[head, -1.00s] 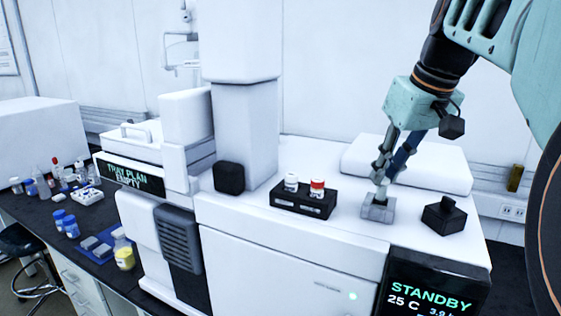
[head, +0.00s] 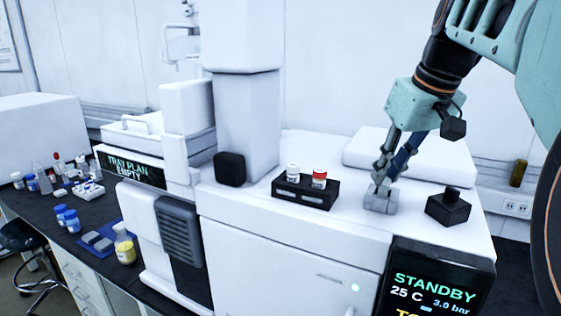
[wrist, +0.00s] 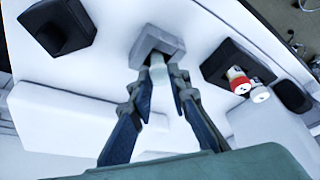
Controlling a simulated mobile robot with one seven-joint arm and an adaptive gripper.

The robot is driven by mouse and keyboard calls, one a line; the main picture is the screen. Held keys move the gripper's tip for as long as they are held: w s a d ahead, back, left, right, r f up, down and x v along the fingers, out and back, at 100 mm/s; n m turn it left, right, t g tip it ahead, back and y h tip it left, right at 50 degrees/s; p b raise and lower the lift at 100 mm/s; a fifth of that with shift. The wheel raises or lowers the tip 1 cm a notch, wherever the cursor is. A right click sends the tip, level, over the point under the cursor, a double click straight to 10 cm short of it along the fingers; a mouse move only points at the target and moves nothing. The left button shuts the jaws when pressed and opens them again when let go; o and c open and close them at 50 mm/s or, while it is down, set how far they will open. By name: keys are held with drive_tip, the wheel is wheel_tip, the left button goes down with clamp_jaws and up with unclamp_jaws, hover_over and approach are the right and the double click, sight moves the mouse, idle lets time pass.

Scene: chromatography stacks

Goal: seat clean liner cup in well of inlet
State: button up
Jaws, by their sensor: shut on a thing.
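The inlet is a small grey block (head: 381,202) on top of the white instrument; it also shows in the wrist view (wrist: 168,43). My gripper (head: 381,181) is right over the block, pointing down. In the wrist view my gripper (wrist: 157,80) has its fingers around a pale, whitish liner cup (wrist: 158,73). The cup's far end meets the block at its opening. I cannot tell how deep the cup sits in the well. In the head view the fingers hide the cup.
A black rack (head: 305,194) left of the inlet holds a white-topped vial (head: 293,172) and a red-topped vial (head: 319,178). A black block with a knob (head: 448,208) stands to the right. A raised white cover (head: 405,157) lies behind. The instrument top between is clear.

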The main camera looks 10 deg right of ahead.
drive_tip(key=shift+f, duration=0.3)
drive_tip(key=o, duration=1.3)
drive_tip(key=shift+r, duration=0.15)
wheel_tip(320, 180, up, 7)
drive_tip(key=p, duration=0.6)
